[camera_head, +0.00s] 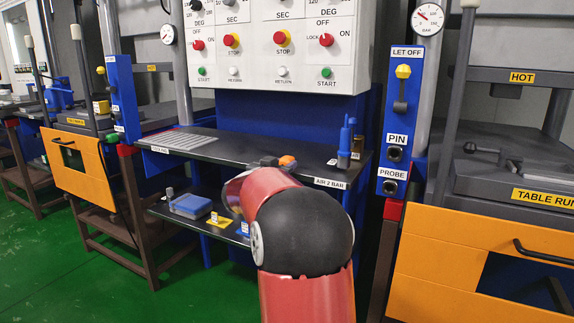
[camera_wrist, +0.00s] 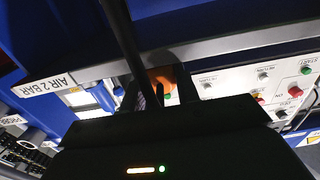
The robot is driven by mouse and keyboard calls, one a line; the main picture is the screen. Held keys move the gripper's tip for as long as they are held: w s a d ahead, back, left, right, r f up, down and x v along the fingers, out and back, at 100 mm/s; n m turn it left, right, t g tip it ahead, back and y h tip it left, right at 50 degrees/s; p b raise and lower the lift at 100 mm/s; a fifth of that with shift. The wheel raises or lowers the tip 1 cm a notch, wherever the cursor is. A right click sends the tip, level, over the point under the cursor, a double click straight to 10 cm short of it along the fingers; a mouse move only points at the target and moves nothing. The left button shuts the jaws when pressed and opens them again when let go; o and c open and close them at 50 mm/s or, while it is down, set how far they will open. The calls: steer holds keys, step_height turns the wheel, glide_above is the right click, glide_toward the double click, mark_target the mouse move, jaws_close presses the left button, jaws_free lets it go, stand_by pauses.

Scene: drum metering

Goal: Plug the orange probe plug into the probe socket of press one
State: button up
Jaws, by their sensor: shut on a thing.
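The orange probe plug (camera_head: 287,161) shows just beyond my arm's dark joint, over the back shelf. In the wrist view the orange plug (camera_wrist: 162,78) sits between the dark fingers of my gripper (camera_wrist: 166,90), which is shut on it. In the head view my arm hides most of the gripper. A probe socket (camera_head: 390,187), labelled PROBE, is low on the blue post panel to the right, well apart from the plug. Another blue post panel (camera_head: 122,95) stands at the left; its small label is too small to read. No label reading press one shows.
The dark shelf (camera_head: 225,146) carries a blue bottle-like item (camera_head: 344,145) near its AIR 2 BAR label. A PIN socket (camera_head: 394,154) is just above the probe socket. Orange press guards (camera_head: 480,265) stand right and left.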

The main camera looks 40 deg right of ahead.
mark_target(283, 159)
steer(key=shift+r, duration=0.15)
steer(key=shift+r+p, duration=1.35)
steer(key=shift+p, duration=0.45)
